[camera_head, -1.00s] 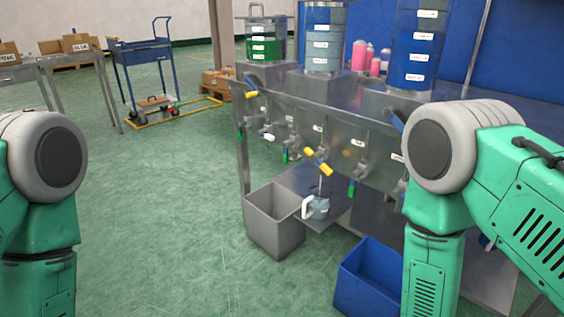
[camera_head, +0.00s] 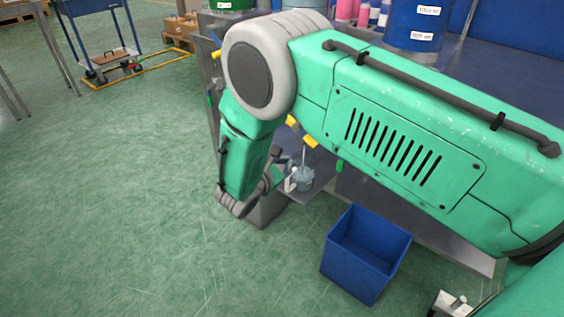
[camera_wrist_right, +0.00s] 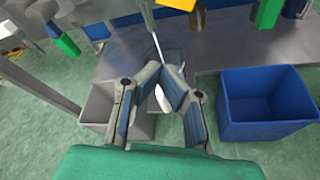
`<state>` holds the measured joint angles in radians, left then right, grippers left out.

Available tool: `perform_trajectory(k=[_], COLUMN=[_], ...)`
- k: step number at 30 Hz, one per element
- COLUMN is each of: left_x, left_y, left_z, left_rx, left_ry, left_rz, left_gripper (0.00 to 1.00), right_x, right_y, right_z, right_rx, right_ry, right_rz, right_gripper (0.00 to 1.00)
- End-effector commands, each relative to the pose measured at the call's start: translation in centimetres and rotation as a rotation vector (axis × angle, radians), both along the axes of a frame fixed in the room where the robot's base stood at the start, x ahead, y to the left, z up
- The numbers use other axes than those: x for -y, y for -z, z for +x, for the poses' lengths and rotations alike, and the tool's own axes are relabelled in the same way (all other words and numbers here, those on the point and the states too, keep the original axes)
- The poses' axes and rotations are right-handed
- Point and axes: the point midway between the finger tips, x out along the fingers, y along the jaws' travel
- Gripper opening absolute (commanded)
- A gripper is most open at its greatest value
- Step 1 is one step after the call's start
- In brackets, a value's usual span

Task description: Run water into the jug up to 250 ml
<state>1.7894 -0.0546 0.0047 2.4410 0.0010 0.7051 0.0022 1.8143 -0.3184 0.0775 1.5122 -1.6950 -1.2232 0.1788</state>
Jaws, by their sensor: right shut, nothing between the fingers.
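The clear jug (camera_head: 304,179) with a white handle (camera_head: 290,183) stands on the metal shelf (camera_head: 325,168) under a tap with a yellow handle (camera_head: 310,142). A thin pale line runs from the tap to the jug; I cannot tell whether it is water or a tube. The jug's water level and marks are too small to read. My right gripper (camera_head: 274,172) is just left of the jug's handle. In the right wrist view its fingers (camera_wrist_right: 166,72) are together and empty, partly covering a white curved piece (camera_wrist_right: 162,98). My left gripper is out of view.
A grey bin (camera_head: 267,212) stands left of the shelf, partly behind my right arm. A blue bin (camera_head: 350,272) stands on the floor to the right. The floor at left is open.

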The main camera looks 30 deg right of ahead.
Motion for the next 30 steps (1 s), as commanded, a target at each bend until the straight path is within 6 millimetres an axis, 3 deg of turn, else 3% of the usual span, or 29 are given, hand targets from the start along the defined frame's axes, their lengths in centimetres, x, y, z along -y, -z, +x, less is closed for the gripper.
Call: perform_trajectory(k=[10, 12, 18, 30], left_x=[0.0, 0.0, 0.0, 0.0], left_y=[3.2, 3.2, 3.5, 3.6], left_z=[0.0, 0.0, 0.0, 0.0], left_rx=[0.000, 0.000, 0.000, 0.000], left_ry=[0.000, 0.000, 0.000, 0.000], left_rz=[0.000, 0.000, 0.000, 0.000], left_gripper=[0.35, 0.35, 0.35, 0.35], right_x=[6.3, 6.2, 6.5, 6.5], right_y=[2.6, 0.9, -1.0, -1.5], right_z=[3.6, 2.9, 2.0, 1.8], right_rx=[0.001, 0.000, -0.001, -0.002], right_ry=[0.007, 0.004, 0.003, 0.002], right_rz=[0.003, 0.003, 0.002, 0.002], right_gripper=[0.00, 0.00, 0.00, 0.00])
